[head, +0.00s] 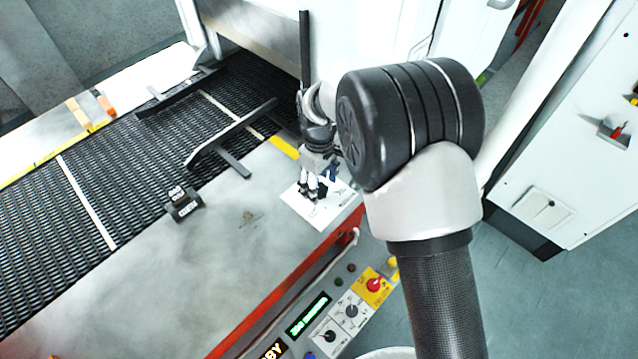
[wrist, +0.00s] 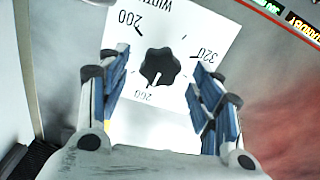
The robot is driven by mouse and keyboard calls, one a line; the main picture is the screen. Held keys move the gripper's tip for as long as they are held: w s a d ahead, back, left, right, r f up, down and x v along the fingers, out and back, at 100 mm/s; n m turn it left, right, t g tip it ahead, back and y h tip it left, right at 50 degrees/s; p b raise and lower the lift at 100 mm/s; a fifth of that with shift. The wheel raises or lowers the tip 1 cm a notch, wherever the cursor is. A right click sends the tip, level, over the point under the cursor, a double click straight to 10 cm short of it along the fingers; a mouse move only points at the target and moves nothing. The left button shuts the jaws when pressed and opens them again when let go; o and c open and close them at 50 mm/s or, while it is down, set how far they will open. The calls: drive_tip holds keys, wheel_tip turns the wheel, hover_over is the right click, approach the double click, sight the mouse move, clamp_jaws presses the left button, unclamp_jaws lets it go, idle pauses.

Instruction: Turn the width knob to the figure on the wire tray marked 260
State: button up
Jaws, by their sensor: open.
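The width knob (wrist: 160,67) is black and lobed, on a white plate (wrist: 205,25) marked 200, 260 and 320. Its white pointer line points down in the wrist view, at or close to the 260 figure (wrist: 145,95). My gripper (wrist: 160,62) is open, its blue-padded fingers on either side of the knob with gaps showing. In the head view my gripper (head: 313,188) is over the white plate (head: 328,210) and largely hides the knob. A small dark object with a pale label (head: 184,204) sits by the belt; I cannot read the label or tell if it is the wire tray.
A black mesh belt (head: 135,150) runs along the left, with dark guide bars (head: 232,133) over it. A control panel with a red button (head: 374,285), dials and a green display (head: 308,314) is below. The grey deck (head: 235,235) is mostly clear.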

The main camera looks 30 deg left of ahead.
sight(321, 188)
wheel_tip(321, 188, up, 11)
idle(0.3)
idle(0.4)
drive_tip(key=s+d+r+m+t+b, duration=0.15)
drive_tip(key=d+r+m, duration=0.25)
drive_tip(key=d+r, duration=0.5)
drive_tip(key=s+d+r+m+t, duration=0.15)
drive_tip(key=d+r+m, duration=0.3)
drive_tip(key=d, duration=0.85)
drive_tip(key=s+d+f+m+t, duration=0.1)
drive_tip(key=s+d+m, duration=0.6)
drive_tip(key=s+d, duration=0.8)
drive_tip(key=shift+s+f+m+t+b, duration=0.15)
drive_tip(key=shift+s+m+t+b, duration=0.25)
drive_tip(key=shift+s, duration=0.2)
